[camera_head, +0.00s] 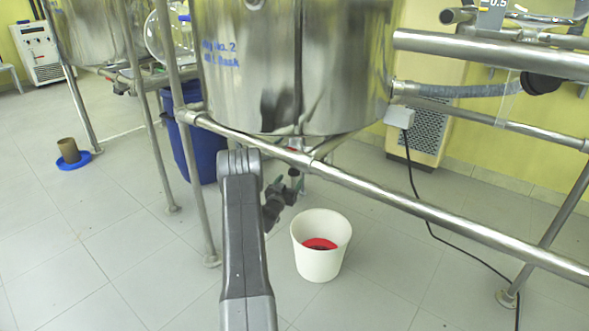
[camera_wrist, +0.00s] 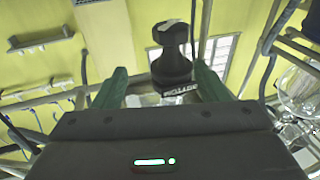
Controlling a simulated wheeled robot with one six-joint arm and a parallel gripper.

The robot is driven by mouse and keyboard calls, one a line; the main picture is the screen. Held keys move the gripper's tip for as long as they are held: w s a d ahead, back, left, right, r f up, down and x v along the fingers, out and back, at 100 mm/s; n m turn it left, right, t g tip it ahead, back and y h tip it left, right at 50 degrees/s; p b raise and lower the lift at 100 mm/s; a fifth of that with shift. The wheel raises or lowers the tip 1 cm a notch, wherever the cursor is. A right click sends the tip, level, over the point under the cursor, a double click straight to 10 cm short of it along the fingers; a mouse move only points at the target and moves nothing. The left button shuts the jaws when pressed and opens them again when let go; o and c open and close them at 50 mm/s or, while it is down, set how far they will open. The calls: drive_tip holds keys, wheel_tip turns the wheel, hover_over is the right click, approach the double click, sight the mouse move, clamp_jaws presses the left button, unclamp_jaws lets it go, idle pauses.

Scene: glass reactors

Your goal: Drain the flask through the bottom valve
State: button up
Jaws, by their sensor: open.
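The steel vessel (camera_head: 250,90), with blue lettering partly reading "No. 2" and "flask", hangs in a metal frame. A small outlet with a red part (camera_head: 293,151) shows under it, partly hidden by a frame rail. My gripper (camera_head: 289,184) is below the vessel, behind my arm. In the wrist view my gripper (camera_wrist: 160,82) has its two green fingers apart, with a black knob (camera_wrist: 172,58) bearing white letters between or just beyond them. I cannot tell whether they touch it. A white bucket (camera_head: 304,262) with something red and dark inside stands on the floor below.
A frame rail (camera_head: 440,212) runs diagonally past the vessel's underside, close to my arm. A blue bin (camera_head: 206,152) stands behind a left leg. A black cable (camera_head: 425,205) hangs on the right. Tiled floor (camera_head: 100,240) at the left is mostly free.

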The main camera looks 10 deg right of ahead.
sight(295, 172)
drive_tip(key=w+d+y+b, duration=0.1)
drive_tip(key=w, duration=0.2)
drive_tip(key=w+d+f+n+y+b, duration=0.1)
drive_tip(key=w+d, duration=0.1)
drive_tip(key=w, duration=0.1)
drive_tip(key=w+d+y+b, duration=0.1)
drive_tip(key=w+b, duration=0.1)
drive_tip(key=w, duration=0.1)
drive_tip(key=shift+d+f+n+t+y, duration=0.15)
drive_tip(key=shift+f+n+t+y, duration=0.15)
drive_tip(key=shift+w+d+r, duration=0.15)
drive_tip(key=shift+w+d, duration=0.05)
drive_tip(key=shift+w, duration=0.25)
drive_tip(key=c, duration=1)
